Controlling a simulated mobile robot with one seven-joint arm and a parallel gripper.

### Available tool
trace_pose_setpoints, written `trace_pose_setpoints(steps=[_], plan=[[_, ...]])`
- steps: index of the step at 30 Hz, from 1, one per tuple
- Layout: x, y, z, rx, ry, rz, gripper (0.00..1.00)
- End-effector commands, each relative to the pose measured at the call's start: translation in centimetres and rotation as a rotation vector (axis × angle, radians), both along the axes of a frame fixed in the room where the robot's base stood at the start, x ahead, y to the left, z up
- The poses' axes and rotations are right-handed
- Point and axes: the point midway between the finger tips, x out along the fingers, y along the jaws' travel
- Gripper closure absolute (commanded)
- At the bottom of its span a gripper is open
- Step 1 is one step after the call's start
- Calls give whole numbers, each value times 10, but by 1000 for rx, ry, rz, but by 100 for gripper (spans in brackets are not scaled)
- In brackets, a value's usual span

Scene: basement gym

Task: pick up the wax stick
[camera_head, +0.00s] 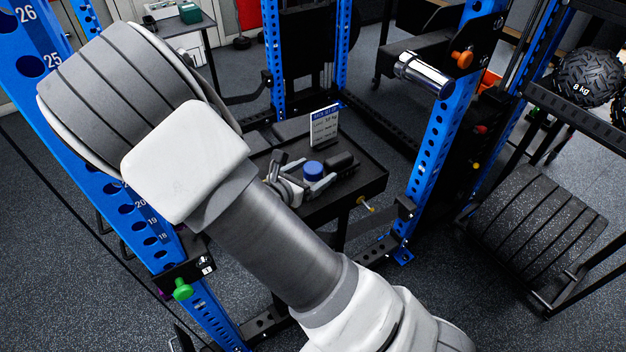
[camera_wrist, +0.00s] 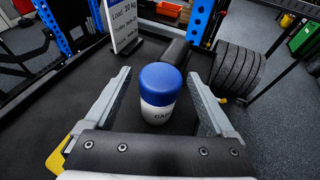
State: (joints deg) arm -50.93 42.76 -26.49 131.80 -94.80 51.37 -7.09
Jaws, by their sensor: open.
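A short upright cylinder with a blue top and a white lower part with dark lettering, which looks like the wax stick (camera_wrist: 160,88), stands on a dark tray-like surface (camera_wrist: 60,110). Its blue top also shows in the head view (camera_head: 313,168). My gripper (camera_wrist: 157,78) is open, with one finger on each side of the stick. A gap shows between the stick and each finger, and nothing is gripped. In the head view my gripper (camera_head: 303,184) is low over the surface, partly hidden by my arm.
A black cylinder (camera_head: 341,161) lies just behind the stick, to the right. A small upright sign (camera_head: 324,127) stands farther back. Blue rack posts (camera_head: 437,130) rise around the surface. A row of dark weight plates (camera_head: 540,225) stands to the right.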

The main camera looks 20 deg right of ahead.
Motion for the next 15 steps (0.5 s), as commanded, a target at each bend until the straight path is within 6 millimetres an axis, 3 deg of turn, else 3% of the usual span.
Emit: trace_pose_setpoints(steps=[2,15], plan=[[0,0,0,0,0,0,16],[0,0,0,0,0,0,96]])
